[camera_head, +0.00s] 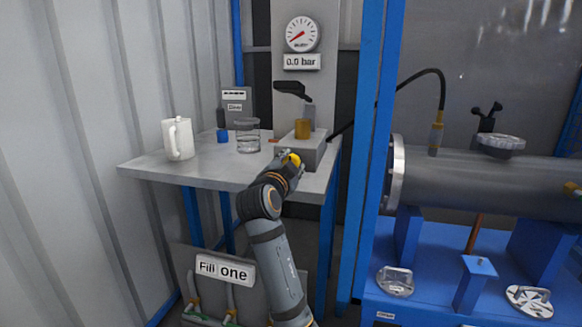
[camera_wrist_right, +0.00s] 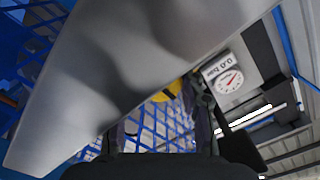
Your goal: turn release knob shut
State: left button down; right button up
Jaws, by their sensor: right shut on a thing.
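The yellow release knob (camera_head: 295,158) sits on the front of the grey hand pump (camera_head: 312,148), near the table's front right. My right gripper (camera_head: 291,167) is at the knob and shut on it, and it hides part of the knob. In the right wrist view, yellow of the knob (camera_wrist_right: 170,91) shows beside the dark gripper fingers, partly covered. How far the knob is turned cannot be told. The pump has a brass cylinder (camera_head: 302,129) and a black lever (camera_head: 292,90). My left gripper is not in view.
The gauge (camera_head: 302,34) hangs above the pump, with a 0.0 bar display (camera_head: 302,62). A white jug (camera_head: 179,139), a blue cap (camera_head: 222,136) and a glass beaker (camera_head: 247,135) stand on the grey table (camera_head: 150,166). A blue post (camera_head: 371,150) and flanged shell (camera_head: 480,183) are right.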

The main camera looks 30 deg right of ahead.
dwell(0.3)
jog(key=o, duration=1.2)
jog(key=shift+s, duration=0.1)
